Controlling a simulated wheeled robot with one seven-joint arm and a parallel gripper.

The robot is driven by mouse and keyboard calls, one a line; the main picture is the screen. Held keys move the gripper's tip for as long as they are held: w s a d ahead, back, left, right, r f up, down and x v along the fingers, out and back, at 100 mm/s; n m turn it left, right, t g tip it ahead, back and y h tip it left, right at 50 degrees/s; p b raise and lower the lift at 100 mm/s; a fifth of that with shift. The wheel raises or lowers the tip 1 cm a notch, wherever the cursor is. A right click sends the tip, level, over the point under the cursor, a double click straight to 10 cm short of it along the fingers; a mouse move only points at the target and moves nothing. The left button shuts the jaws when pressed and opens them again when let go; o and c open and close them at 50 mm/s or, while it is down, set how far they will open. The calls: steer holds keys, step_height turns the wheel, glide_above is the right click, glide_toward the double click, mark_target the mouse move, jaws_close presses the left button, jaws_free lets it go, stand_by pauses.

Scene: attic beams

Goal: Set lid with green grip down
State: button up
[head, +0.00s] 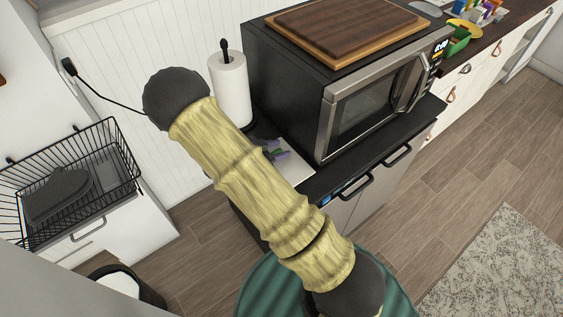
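I cannot make out a lid with a green grip in the head view. A small green and purple item (276,153) lies on a pale surface between my arm and the microwave. My arm partly covers it, and it is too small to tell what it is. My arm crosses the middle of the view. My gripper does not show, so I cannot see whether it holds anything.
A black microwave (285,68) with a wooden board (345,28) on top stands on a dark counter. A paper towel roll (231,88) stands left of it. A black wire basket (112,162) sits at the left. Wooden floor (465,175) is clear at the right.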

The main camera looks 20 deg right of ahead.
mark_target(273, 153)
stand_by(0.4)
jaws_close()
steer(key=shift+r, duration=0.1)
steer(key=shift+a+r, duration=0.25)
steer(key=shift+r, duration=0.25)
steer(key=r, duration=0.4)
steer(key=a+r, duration=0.1)
steer(key=shift+s+r+b, duration=0.2)
steer(key=shift+r+b, duration=0.1)
steer(key=shift+r, duration=0.1)
steer(key=s+a, duration=0.3)
steer(key=a, duration=0.5)
steer(key=s+a+b, duration=0.1)
steer(key=s+a, duration=0.1)
steer(key=a, duration=0.7)
steer(key=shift+s+a, duration=0.3)
steer(key=shift+s, duration=0.1)
